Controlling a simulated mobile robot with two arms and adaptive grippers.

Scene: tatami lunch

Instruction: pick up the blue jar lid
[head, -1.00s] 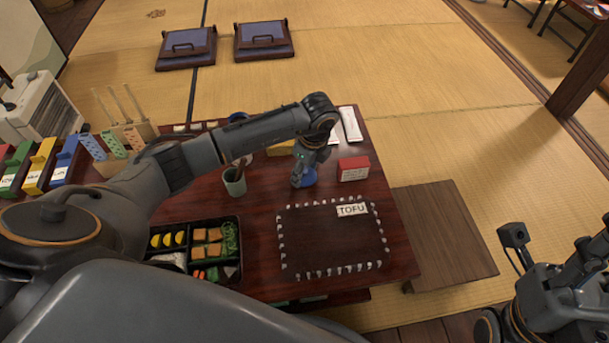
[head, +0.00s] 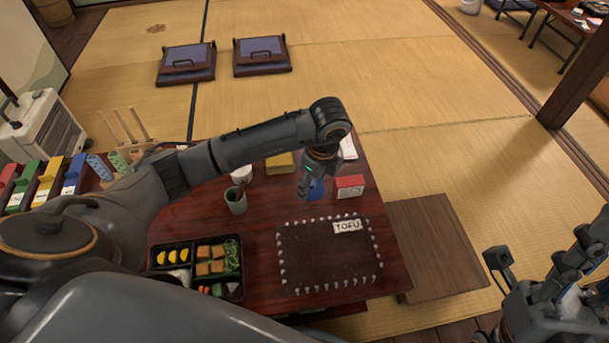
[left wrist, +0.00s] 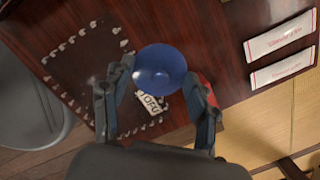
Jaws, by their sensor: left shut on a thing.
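The blue jar lid (head: 317,189) is in my left gripper (head: 309,188), over the dark red table between the tofu mat and a red box. In the left wrist view the lid (left wrist: 160,70) is a round, shiny blue disc between the two fingers of the left gripper (left wrist: 160,82), which is shut on it. It overlaps part of the mat and the TOFU label there. The head view shows only part of the lid beside the fingers. My right gripper (head: 545,248) is at the lower right, off the table, with its fingers apart and empty.
The red box (head: 349,186) stands right of the lid. The studded mat (head: 325,265) with its TOFU label (head: 347,226) lies in front. A grey-green cup (head: 236,203), a bento box (head: 197,244) and a yellow block (head: 280,161) are nearby. White packets (left wrist: 280,37) lie on the table.

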